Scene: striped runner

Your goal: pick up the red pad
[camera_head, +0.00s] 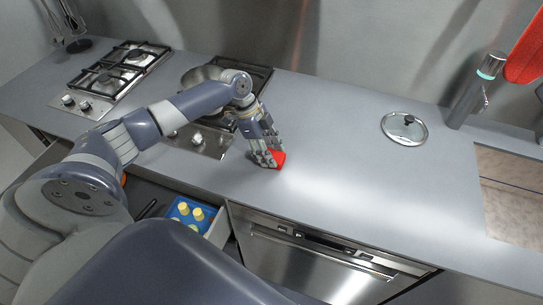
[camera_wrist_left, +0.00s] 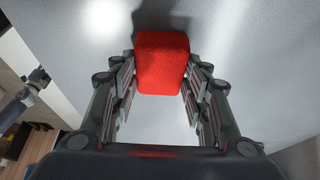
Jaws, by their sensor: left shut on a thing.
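The red pad (camera_head: 279,158) is a small red block with rounded corners at the front part of the grey counter. My left gripper (camera_head: 268,160) is shut on it, with fingers on both sides. In the left wrist view the red pad (camera_wrist_left: 162,62) sits between the fingertips of my left gripper (camera_wrist_left: 162,80). A shadow lies beside it on the grey surface. I cannot tell whether the pad touches the counter or is just above it. My right gripper is not in view.
A pan (camera_head: 203,77) stands on a hob behind my left arm. A second gas hob (camera_head: 124,69) is at the left. An open drawer holds a blue tray (camera_head: 178,211).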

